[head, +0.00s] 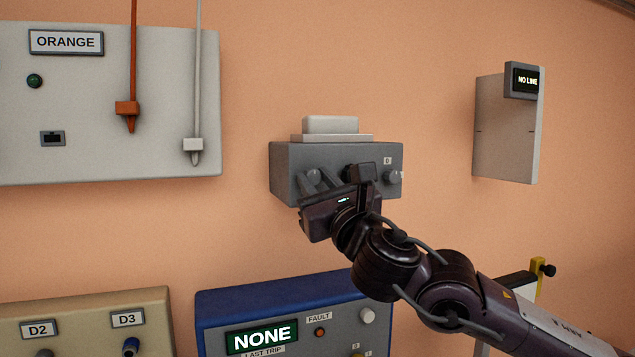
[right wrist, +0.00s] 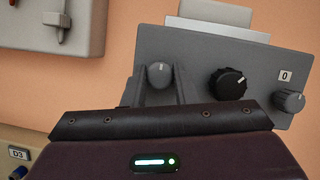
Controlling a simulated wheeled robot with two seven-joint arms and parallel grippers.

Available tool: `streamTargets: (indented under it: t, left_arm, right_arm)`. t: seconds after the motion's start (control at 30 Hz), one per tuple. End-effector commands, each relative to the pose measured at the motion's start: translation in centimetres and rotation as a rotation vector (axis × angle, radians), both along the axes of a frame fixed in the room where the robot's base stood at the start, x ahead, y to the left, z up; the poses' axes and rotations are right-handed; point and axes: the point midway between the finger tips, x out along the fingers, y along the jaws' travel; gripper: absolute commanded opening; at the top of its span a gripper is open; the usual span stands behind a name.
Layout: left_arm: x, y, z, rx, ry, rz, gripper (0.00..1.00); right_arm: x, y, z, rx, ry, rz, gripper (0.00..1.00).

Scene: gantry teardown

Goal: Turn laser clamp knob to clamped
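A grey box (head: 286,158) on the wall carries a left grey knob (right wrist: 160,75) with a pale mark pointing up, a black knob (right wrist: 228,84) with a white mark, and a right grey knob (head: 395,177). No label naming the laser clamp is readable. My right gripper (head: 317,178) is at the box's front, its two fingers standing apart on either side of the left grey knob. In the right wrist view the fingers (right wrist: 159,82) flank this knob; contact is not clear. The gripper body hides the box's lower part. My left gripper is not in view.
A pale block (head: 330,125) sits on the box. A blue unit (head: 272,300) reading NONE and a beige panel (head: 85,312) stand below. A panel labelled ORANGE (head: 175,75) hangs left, and a NO LINE unit (head: 500,135) right. Bare wall separates them.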

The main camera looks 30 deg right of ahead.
Motion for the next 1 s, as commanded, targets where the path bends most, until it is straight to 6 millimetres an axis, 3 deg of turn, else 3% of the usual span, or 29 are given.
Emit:
streamTargets:
  t: [0.13, 0.47, 1.0]
  left_arm:
    - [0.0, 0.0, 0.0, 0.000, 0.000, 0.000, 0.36]
    - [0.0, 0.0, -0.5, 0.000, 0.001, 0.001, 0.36]
    - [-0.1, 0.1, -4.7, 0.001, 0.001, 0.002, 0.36]
  right_arm:
    - [0.0, 0.0, 0.0, 0.000, 0.000, 0.001, 0.03]
    - [0.0, 0.1, -0.1, 0.057, -0.015, 0.003, 0.03]
    - [0.0, 0.4, -0.3, 0.480, -0.119, 0.004, 0.03]
